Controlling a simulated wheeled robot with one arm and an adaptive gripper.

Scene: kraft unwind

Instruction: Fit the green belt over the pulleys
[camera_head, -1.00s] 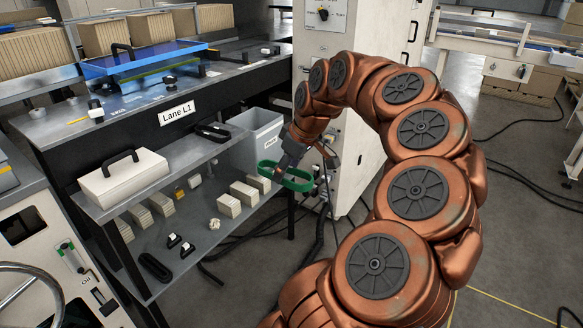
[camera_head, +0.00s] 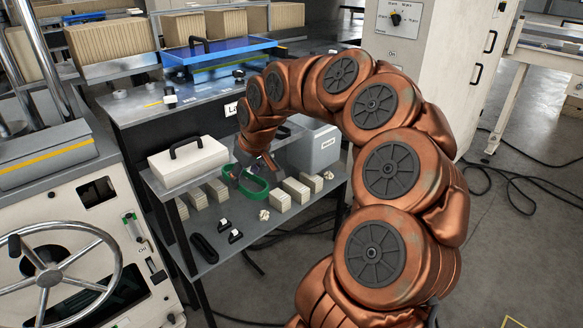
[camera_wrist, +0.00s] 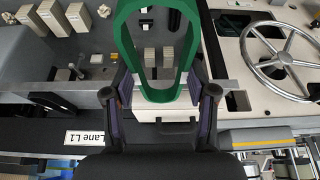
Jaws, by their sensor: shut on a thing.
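The green belt (camera_head: 253,196) is an oblong loop, held at my gripper (camera_head: 243,178) in front of the shelf unit, left of the grey bin. In the wrist view the belt (camera_wrist: 125,45) stretches away from my gripper (camera_wrist: 160,92), its near end between the two fingers, which are shut on it. The belt is clear of the bench. Small round grey pieces (camera_head: 120,94) and a black-knobbed part (camera_head: 169,96) sit on the bench top; I cannot tell whether these are the pulleys. My arm hides part of the bench.
The lower shelf holds a black loop (camera_head: 203,248) and several cardboard blocks (camera_head: 296,190). A machine with a handwheel (camera_head: 45,270) stands at left. Floor at right is open, with cables.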

